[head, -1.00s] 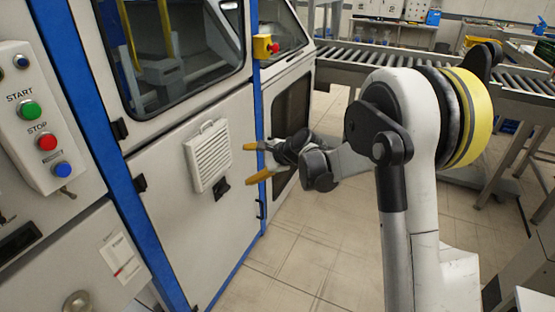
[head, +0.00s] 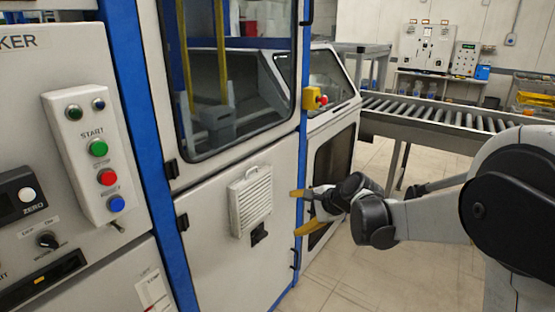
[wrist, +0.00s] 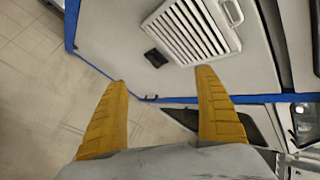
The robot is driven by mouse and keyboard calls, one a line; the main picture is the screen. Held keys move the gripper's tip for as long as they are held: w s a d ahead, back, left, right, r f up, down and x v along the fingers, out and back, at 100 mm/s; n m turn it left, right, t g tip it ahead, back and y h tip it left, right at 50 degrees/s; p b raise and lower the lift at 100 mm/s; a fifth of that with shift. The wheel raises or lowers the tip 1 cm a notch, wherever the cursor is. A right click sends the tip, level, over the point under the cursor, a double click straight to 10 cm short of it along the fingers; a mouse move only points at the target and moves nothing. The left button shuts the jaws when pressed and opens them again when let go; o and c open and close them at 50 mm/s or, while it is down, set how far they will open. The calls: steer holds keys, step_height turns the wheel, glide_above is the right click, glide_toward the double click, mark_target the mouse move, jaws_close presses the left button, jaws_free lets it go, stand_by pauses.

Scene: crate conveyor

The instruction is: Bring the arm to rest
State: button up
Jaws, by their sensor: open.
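My gripper (head: 301,212) has yellow fingers that stand apart with nothing between them. In the head view it is in front of the machine's lower panel, to the right of the white vent grille (head: 250,200). My arm reaches in from the right edge, bent, with the gripper pointing left. In the wrist view my gripper (wrist: 165,85) shows both ribbed yellow fingers spread, with the panel and grille beyond them. I see no contact with the panel.
A control box (head: 97,155) with START, STOP and blue buttons is on the machine at left. A yellow box with a red button (head: 315,99) is on the blue frame post. A roller conveyor (head: 440,122) stands behind. The tiled floor (head: 345,275) at lower right is clear.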

steer(key=s+d+r+n+h, duration=0.1)
steer(key=s+n, duration=0.4)
steer(key=s, duration=0.6)
steer(key=s+d+r+n+h, duration=0.1)
steer(key=s+d+n+h, duration=0.2)
steer(key=s, duration=0.8)
steer(key=s+d+r+n+h, duration=0.1)
steer(key=s+d+n+h, duration=0.1)
steer(key=s+d+n, duration=0.4)
steer(key=s, duration=0.4)
steer(key=shift+s+d+n, duration=0.35)
steer(key=shift+s+n, duration=0.05)
steer(key=shift+r, duration=0.1)
